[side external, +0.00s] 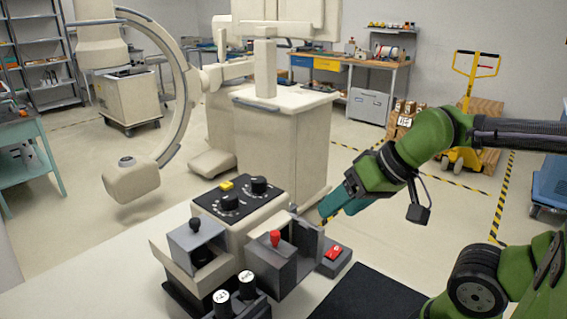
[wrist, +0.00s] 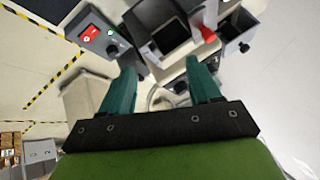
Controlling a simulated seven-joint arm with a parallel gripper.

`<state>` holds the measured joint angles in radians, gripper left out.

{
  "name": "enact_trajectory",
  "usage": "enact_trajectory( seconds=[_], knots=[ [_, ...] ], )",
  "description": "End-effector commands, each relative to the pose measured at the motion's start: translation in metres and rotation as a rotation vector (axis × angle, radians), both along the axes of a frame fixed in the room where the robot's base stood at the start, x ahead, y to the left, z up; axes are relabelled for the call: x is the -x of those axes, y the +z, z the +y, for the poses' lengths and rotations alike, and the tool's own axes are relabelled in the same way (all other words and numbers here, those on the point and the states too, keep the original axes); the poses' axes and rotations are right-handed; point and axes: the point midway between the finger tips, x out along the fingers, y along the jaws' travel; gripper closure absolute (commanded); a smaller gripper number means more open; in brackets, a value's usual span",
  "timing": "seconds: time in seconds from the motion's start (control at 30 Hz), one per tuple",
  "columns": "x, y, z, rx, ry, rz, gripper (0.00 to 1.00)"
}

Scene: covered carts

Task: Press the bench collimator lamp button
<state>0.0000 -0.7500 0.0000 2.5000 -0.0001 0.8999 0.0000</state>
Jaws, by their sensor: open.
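A beige bench console (side external: 240,217) stands on the white bench, with a black top panel carrying two dark dials (side external: 230,203) and a small yellow button (side external: 227,185). No label that I can read says which control is the collimator lamp button. My gripper (side external: 335,205) has teal fingers, apart and empty, above and behind the red switch box. In the wrist view the fingers (wrist: 162,65) point toward the grey boxes, touching nothing visible.
A grey housing with a red-knobbed lever (side external: 276,238) stands left of the switch. A black mat (side external: 365,293) lies on the bench. A beige cabinet (side external: 275,140) stands behind.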

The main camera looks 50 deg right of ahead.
Motion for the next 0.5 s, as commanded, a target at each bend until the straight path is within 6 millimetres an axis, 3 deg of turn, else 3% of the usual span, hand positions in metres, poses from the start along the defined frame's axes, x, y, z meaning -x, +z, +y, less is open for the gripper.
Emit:
enact_trajectory(
  seconds=[0.03,0.37,0.5],
  knots=[
    [0.0000,0.0000,0.0000,0.000,0.000,0.000,0.46],
    [0.0000,0.0000,0.0000,0.000,0.000,0.000,0.97],
    [0.0000,0.0000,0.0000,0.000,0.000,0.000,1.00]
  ],
)
